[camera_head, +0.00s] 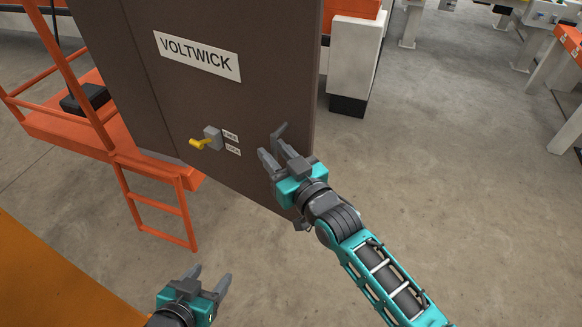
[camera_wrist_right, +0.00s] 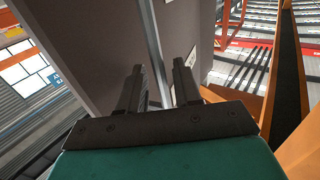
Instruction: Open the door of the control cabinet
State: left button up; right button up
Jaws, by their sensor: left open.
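The control cabinet's brown front (camera_head: 185,95) fills the upper left of the head view and carries a white VOLTWICK label (camera_head: 197,56). Below the label is a grey latch block (camera_head: 212,136) with a yellow lever (camera_head: 200,143) pointing left and slightly down. My right gripper (camera_head: 272,140) is open in front of the panel's right part. In the right wrist view its fingers (camera_wrist_right: 157,66) stand apart, with a pale strip along a brown panel (camera_wrist_right: 103,35) between them; I cannot tell whether they touch it. My left gripper (camera_head: 212,273) is open and empty, low in front of the cabinet.
Two small labels (camera_head: 230,137) sit right of the lever. An orange stepped platform (camera_head: 155,200) stands left of the cabinet. An orange surface (camera_head: 50,285) fills the lower left corner. A white and orange machine (camera_head: 354,55) stands behind. The grey floor (camera_head: 470,150) at right is clear.

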jog(key=v, duration=1.2)
jog(key=shift+p, duration=0.35)
jog(key=shift+s, duration=0.1)
jog(key=s+d+f+m+g+h, duration=0.2)
jog(key=s+d+f+h, duration=0.2)
jog(key=d+f, duration=0.3)
jog(key=s+d+f+m+g+h, duration=0.1)
jog(key=s+d+f+h, duration=0.3)
jog(key=d+f, duration=0.4)
jog(key=shift+s+d+f+m+g+h, duration=0.3)
jog(key=shift+s+f+m+g, duration=0.1)
jog(key=shift+s+m, duration=0.4)
jog(key=shift+r, duration=0.1)
